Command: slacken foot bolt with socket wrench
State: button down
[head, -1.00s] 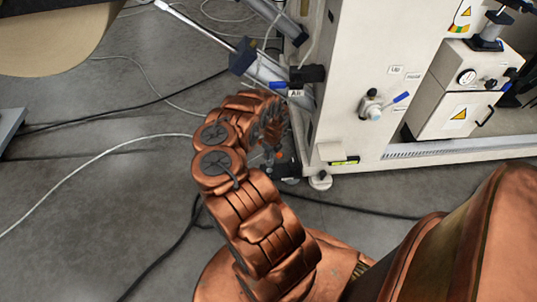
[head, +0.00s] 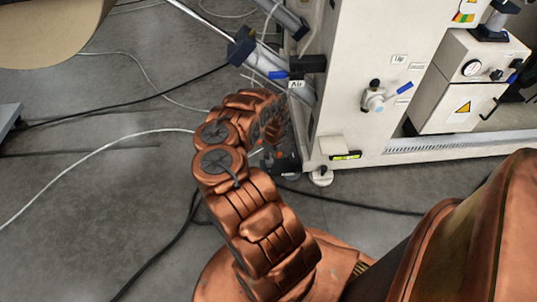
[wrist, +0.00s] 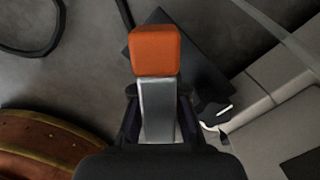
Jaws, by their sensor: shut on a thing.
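My gripper (head: 283,160) is low beside the machine's left front corner and partly hidden by my arm in the head view. In the wrist view, my gripper (wrist: 158,125) is shut on a grey metal bar with an orange block at its end, apparently the socket wrench (wrist: 156,52). Its socket and any contact with a bolt cannot be made out. A round levelling foot (head: 321,177) stands under the machine's front corner, right of my gripper. A small pale part (wrist: 216,117), unclear, lies right of the fingers. No foot bolt is clearly visible.
The white machine (head: 350,90) fills the upper right, with a spirit level (head: 346,155) low on its frame. A brown paper roll (head: 45,35) hangs upper left. Cables (head: 100,140) cross the floor. A dark flat plate (wrist: 200,60) lies beneath the wrench.

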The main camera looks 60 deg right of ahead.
jog(key=shift+w+f, duration=0.1)
jog(key=shift+w, duration=0.05)
dwell(0.5)
jog(key=shift+f+b, duration=0.3)
jog(key=shift+f, duration=0.4)
dwell(2.1)
jog(key=shift+n+b, duration=0.35)
jog(key=shift+n, duration=0.85)
jog(key=shift+a+n+y+b, duration=0.15)
jog(key=shift+n+y+b, duration=0.25)
jog(key=shift+n, duration=0.8)
